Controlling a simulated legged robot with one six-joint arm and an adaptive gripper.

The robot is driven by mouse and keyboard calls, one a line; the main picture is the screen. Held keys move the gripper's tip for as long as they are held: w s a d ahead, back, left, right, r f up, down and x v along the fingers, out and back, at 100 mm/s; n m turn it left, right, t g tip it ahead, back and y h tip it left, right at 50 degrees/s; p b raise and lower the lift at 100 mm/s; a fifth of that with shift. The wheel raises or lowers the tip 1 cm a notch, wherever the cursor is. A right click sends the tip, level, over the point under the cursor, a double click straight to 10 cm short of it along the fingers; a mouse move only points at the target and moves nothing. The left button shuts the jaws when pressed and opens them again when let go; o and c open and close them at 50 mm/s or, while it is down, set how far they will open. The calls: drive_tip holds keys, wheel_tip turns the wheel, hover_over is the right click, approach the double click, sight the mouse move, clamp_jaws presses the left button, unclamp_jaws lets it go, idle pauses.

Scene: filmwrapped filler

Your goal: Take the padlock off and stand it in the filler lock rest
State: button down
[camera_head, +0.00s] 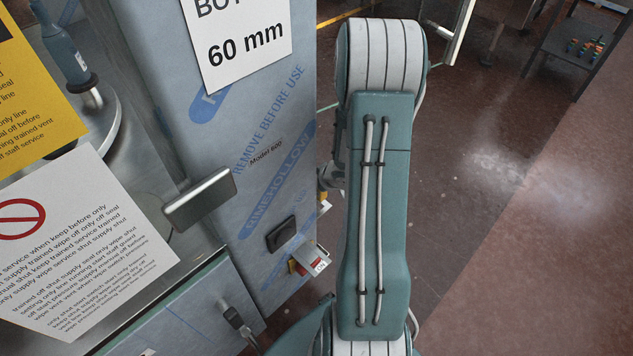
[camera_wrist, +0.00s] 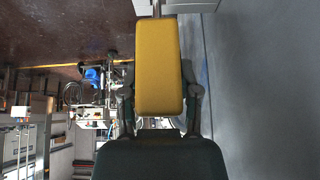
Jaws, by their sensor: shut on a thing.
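The padlock (camera_wrist: 159,65) shows in the wrist view as a yellow block, upright in the picture, with a short metal piece at its top edge. My gripper (camera_wrist: 159,97) has a dark finger on each side of the yellow body and is shut on it. Whether the shackle is clear of its fastening cannot be told. In the head view my own arm hides most of the gripper; a small yellow patch beside the arm may be the padlock. I cannot make out the filler lock rest for certain.
The film-wrapped filler cabinet (camera_head: 265,150) stands left of my arm. It bears a dark latch (camera_head: 281,234) and a red and white fitting (camera_head: 308,263). A grey handle plate (camera_head: 199,199) juts out at the left. Open floor (camera_head: 470,230) lies to the right.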

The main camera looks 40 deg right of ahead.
drive_tip(key=shift+f, duration=1.9)
drive_tip(key=shift+s+a+f, duration=0.1)
drive_tip(key=shift+f, duration=0.25)
drive_tip(key=shift+c, duration=1.2)
unclamp_jaws()
drive_tip(key=shift+s+r, duration=0.15)
drive_tip(key=shift+r, duration=0.3)
drive_tip(key=v, duration=1)
drive_tip(key=shift+s+r, duration=0.25)
drive_tip(key=shift+r, duration=0.1)
